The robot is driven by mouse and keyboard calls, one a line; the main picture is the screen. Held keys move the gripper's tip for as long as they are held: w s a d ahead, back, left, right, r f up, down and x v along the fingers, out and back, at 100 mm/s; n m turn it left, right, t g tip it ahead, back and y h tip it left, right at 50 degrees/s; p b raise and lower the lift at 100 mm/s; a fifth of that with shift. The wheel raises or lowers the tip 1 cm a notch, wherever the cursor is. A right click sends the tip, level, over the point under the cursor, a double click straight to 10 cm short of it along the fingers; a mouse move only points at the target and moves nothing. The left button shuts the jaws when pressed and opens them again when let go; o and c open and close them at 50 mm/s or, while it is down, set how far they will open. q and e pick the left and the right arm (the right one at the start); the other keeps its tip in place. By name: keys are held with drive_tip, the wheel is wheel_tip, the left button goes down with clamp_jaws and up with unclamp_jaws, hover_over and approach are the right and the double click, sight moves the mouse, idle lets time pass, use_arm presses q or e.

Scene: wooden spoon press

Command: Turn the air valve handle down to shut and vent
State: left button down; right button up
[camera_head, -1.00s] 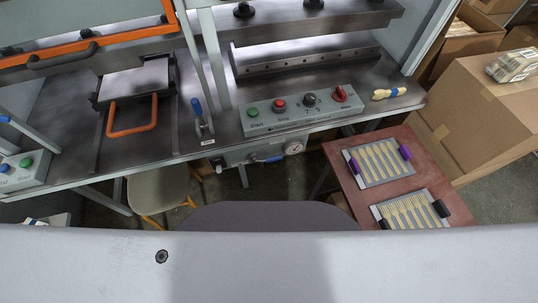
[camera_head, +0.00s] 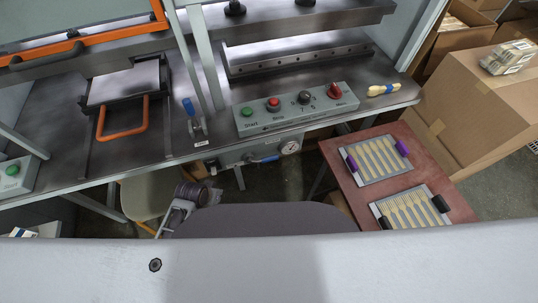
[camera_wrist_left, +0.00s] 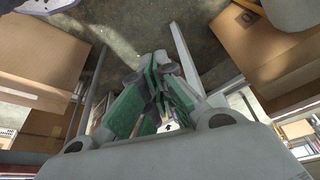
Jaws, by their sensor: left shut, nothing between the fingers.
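The air valve handle (camera_head: 264,159) is a blue lever on the grey unit under the bench's front edge, left of the round gauge (camera_head: 290,147). It lies nearly level, its left end slightly higher. In the left wrist view my left gripper (camera_wrist_left: 160,65) is shut and empty, its green-padded fingers together. Part of my left arm's end shows in the head view, below the bench edge and left of the valve, apart from it. The valve cannot be made out in the left wrist view. My right gripper is not in view.
A control box (camera_head: 297,112) with knobs stands on the bench above the valve. A blue-handled clamp (camera_head: 190,107) is left of it. A stool (camera_head: 148,195) stands below. A red-brown side table (camera_head: 340,182) with two utensil trays is right. Cardboard boxes (camera_head: 480,110) stand farther right.

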use_arm(q)
wheel_tip(320, 180, up, 8)
drive_tip(key=d, duration=0.1)
drive_tip(key=w+d+r+m+h+b, duration=0.1)
drive_tip(key=w+d+r+m+h, duration=0.6)
drive_tip(key=d+r+m, duration=0.5)
drive_tip(key=shift+w+d+r+b, duration=0.35)
drive_tip(key=shift+w+d, duration=0.2)
drive_tip(key=shift+d, duration=0.25)
drive_tip(key=shift+d+f, duration=0.1)
drive_tip(key=shift+f, duration=0.05)
idle(0.5)
approach(278, 155)
drive_tip(key=shift+d, duration=1.55)
drive_tip(key=shift+w+a+f, duration=0.1)
drive_tip(key=shift+w+f, duration=0.2)
drive_tip(key=shift+f, duration=0.5)
drive_tip(key=shift+w+a+f, duration=0.1)
drive_tip(key=shift+w+f, duration=0.2)
drive_tip(key=shift+f, duration=0.5)
